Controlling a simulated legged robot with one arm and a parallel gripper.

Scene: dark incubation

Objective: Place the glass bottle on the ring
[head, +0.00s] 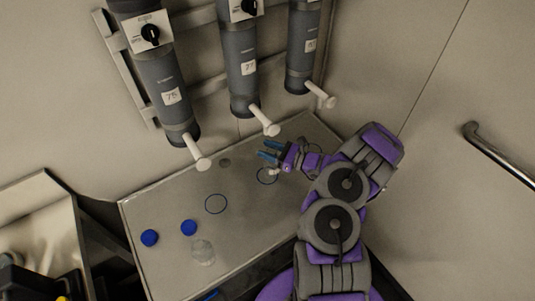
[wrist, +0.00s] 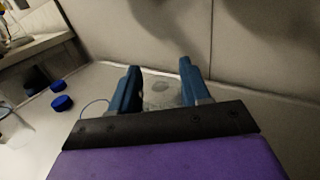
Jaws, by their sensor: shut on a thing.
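My gripper (head: 268,152) is over the right part of the grey table. In the wrist view its blue fingers (wrist: 158,88) are shut on a clear glass bottle (wrist: 160,97), seen only faintly between them. The bottle's outline is hard to make out in the head view. A second blue ring (head: 216,204) lies farther left and is empty. Whether the held bottle touches the table, I cannot tell.
Another clear glass vessel (head: 203,252) stands near the front edge. Two blue caps (head: 149,238) (head: 189,228) lie at the left. Several grey cylinders with white spouts (head: 265,122) hang on the wall above the table's back edge. A metal handle (head: 500,155) is at right.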

